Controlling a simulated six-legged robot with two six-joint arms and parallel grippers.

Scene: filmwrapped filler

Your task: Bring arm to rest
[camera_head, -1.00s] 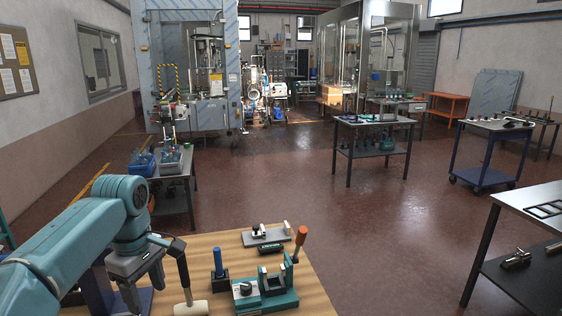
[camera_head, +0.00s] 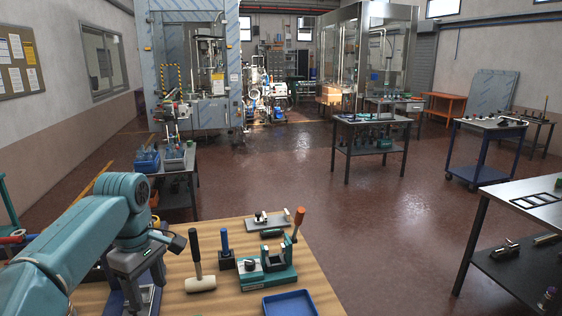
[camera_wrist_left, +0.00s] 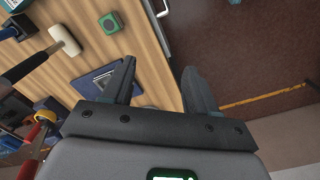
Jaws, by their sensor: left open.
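My left arm (camera_head: 75,235) comes in from the left over the wooden bench (camera_head: 225,305). My left gripper (camera_head: 135,300) points down at the bench's left side; its lower part is cut by the picture edge. In the left wrist view my left gripper (camera_wrist_left: 158,78) has its two dark fingers apart with nothing between them. One finger shows over the bench edge, the other over the dark red floor. My right gripper is in neither view.
A mallet (camera_head: 200,284), a blue-handled tool (camera_head: 225,243), a green fixture (camera_head: 268,277) and a blue tray (camera_head: 290,305) are on the bench right of my arm. A steel table (camera_head: 520,205) stands at right. Open floor (camera_head: 350,220) lies beyond.

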